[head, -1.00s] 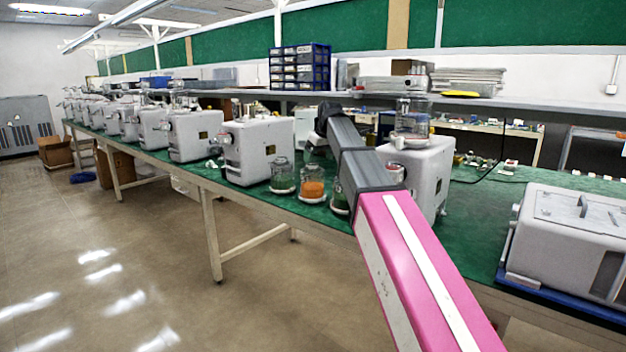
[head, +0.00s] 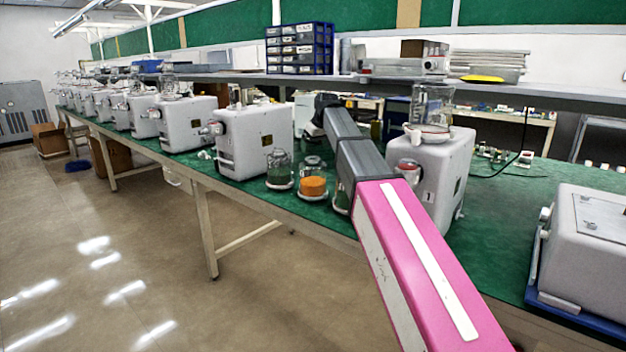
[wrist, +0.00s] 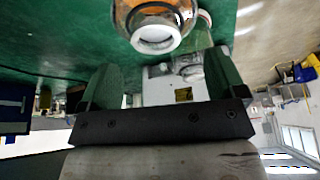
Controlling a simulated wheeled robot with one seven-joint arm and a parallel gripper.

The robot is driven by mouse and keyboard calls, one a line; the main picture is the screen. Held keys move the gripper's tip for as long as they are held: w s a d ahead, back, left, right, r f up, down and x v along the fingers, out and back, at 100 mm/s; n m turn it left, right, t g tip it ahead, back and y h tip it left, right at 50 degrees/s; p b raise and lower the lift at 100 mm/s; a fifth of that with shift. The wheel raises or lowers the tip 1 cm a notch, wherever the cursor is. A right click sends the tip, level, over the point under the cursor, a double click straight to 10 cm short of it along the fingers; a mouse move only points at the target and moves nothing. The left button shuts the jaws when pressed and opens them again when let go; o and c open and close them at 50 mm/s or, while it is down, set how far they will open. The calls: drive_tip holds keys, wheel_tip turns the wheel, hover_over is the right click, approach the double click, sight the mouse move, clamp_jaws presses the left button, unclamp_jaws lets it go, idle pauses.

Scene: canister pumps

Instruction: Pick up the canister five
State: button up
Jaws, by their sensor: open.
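Three glass canisters stand near the green bench's front edge in the head view: one with dark green contents (head: 280,172), one with orange contents (head: 313,180), and one (head: 341,198) partly hidden by my arm. A fourth, clear canister (head: 432,105) sits on top of a white pump (head: 435,165). I cannot read which is number five. My gripper (wrist: 162,80) is open and empty in the wrist view. A canister with orange contents and a white base (wrist: 155,38) is beyond the fingertips, at the top of that view. My arm hides the fingers in the head view.
White pumps (head: 242,140) line the green bench (head: 500,225) to the far left. A grey-white machine (head: 590,240) on a blue base stands at the right. A blue drawer unit (head: 300,50) is on the shelf behind. Open floor (head: 100,260) lies at the left.

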sight(313, 158)
drive_tip(key=x, duration=0.5)
drive_tip(key=shift+w+d+f, duration=0.1)
drive_tip(key=shift+w+f, duration=0.15)
drive_tip(key=shift+f, duration=0.05)
drive_tip(key=c, duration=1.4)
